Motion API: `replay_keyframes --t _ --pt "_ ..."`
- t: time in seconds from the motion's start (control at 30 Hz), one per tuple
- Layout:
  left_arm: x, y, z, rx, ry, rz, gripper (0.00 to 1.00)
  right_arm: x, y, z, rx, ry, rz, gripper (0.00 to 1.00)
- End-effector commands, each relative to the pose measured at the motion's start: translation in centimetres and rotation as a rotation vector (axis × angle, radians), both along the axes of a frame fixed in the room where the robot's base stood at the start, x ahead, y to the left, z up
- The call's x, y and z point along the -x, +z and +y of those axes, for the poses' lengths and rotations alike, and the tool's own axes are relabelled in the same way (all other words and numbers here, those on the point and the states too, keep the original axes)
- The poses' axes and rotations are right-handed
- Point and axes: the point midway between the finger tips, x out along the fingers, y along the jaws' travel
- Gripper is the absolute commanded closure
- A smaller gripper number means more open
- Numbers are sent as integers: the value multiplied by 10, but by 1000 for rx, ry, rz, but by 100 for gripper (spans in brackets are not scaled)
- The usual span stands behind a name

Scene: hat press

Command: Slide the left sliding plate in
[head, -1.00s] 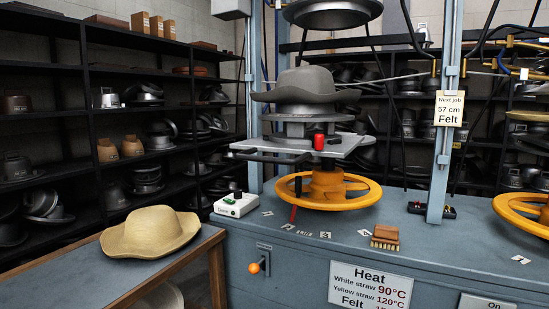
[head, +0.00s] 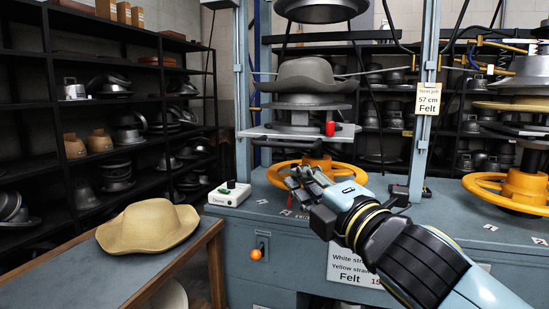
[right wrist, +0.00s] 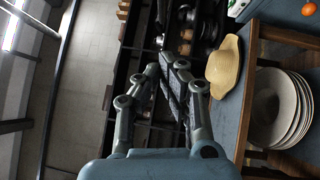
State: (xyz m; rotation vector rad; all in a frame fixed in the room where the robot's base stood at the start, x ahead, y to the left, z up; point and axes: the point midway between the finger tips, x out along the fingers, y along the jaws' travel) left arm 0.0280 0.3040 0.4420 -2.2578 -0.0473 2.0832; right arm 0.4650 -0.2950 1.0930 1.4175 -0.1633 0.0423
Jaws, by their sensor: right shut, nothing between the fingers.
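The left sliding plate (head: 258,133) is a thin, flat grey plate on the left press, seen nearly edge-on in the head view. It juts out to the left of the press. A grey felt hat (head: 304,76) sits on the block above it. A small red knob (head: 330,128) stands at the plate's right part. My right gripper (head: 296,182) is shut and empty, below the plate and in front of the yellow handwheel (head: 290,171), apart from the plate. Its fingers also show in the right wrist view (right wrist: 174,78), pointing away from the press. My left gripper is out of view.
A straw hat (head: 147,226) lies on the wooden-edged side table (head: 75,275) at the left. A blue post (head: 426,100) rises right of the press. Shelves of hat blocks line the back.

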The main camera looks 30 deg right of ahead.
Motion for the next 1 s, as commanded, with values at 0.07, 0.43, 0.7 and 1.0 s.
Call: replay_keyframes --t 0.07,0.43,0.7,1.0 --pt "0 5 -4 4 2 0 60 -11 5 -1 -2 -1 -3 100" --pt "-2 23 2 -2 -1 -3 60 -88 16 -6 -6 0 -4 100" --pt "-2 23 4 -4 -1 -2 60 -113 20 -31 -3 1 -1 100" --pt "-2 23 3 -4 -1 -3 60 -117 21 -36 -5 1 1 100"
